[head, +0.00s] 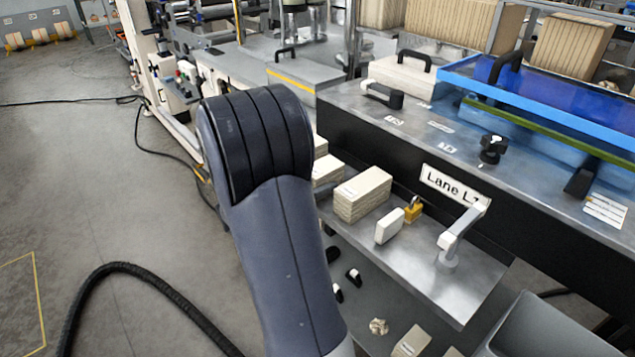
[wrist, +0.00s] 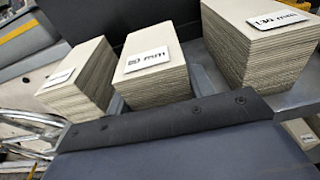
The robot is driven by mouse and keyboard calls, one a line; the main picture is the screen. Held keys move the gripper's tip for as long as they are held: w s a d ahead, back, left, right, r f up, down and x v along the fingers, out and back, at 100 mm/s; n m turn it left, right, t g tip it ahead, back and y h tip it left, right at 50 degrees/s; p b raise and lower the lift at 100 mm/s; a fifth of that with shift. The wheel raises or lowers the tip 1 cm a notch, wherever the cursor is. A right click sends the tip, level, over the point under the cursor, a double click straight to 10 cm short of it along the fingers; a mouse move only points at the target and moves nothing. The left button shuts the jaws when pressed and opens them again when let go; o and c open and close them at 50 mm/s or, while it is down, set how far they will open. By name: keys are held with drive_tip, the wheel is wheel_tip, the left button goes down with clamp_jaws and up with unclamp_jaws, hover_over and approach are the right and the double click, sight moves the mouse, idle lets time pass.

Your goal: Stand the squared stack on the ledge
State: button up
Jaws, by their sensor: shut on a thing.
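My gripper shows in the wrist view as a dark bolted bar and blue-grey plate (wrist: 175,145) across the bottom. It is shut on a stack, but the plate hides what lies between the jaws. In the head view my arm hides the gripper. The steel ledge (head: 480,275) runs below the "Lane L" sign. A squared cream stack (head: 362,193) stands on it. In the wrist view three labelled stacks stand in a row beyond the plate: a left one (wrist: 85,85), a middle one (wrist: 152,65) and a taller right one (wrist: 262,45).
On the ledge are a small cream block (head: 390,226), a yellow padlock (head: 413,209) and a lever handle (head: 460,236). The ledge's front right part is clear. A grey bin (head: 540,325) stands at lower right. A black hose (head: 140,270) lies on the floor.

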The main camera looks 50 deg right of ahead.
drive_tip(key=shift+f, duration=0.2)
drive_tip(key=o, duration=1.1)
drive_tip(key=shift+r, duration=0.1)
drive_tip(key=shift+r, duration=0.2)
drive_tip(key=w+a+r, duration=0.1)
drive_tip(key=a, duration=1)
drive_tip(key=shift+w+a+r, duration=0.2)
drive_tip(key=shift+a+r, duration=0.1)
drive_tip(key=shift+a, duration=0.1)
drive_tip(key=shift+d, duration=0.1)
